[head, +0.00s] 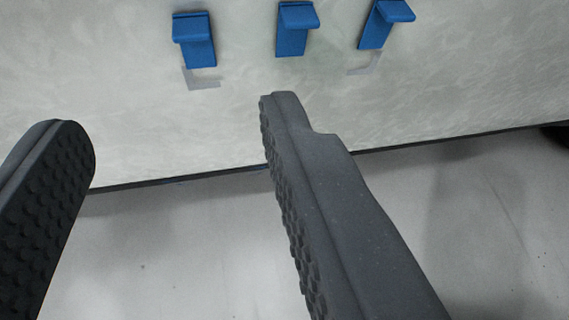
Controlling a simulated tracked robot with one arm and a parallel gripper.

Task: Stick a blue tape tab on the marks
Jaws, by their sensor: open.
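Three blue tape tabs are on the pale wall: a left tab (197,42), a middle tab (292,30) and a right tab (380,27). Each has a folded top that sticks out from the wall. A grey corner mark (202,80) shows at the foot of the left tab. Another grey corner mark (366,64) shows just below the right tab. No mark is visible by the middle tab. My gripper (175,125) is open and empty, its two dark textured fingers wide apart, below the tabs in the picture and apart from them.
The mottled pale wall (130,120) fills the upper part of the view, with a dark strip along its base. The light grey floor (180,250) below looks clear. A dark object (559,134) is cut off at the right edge.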

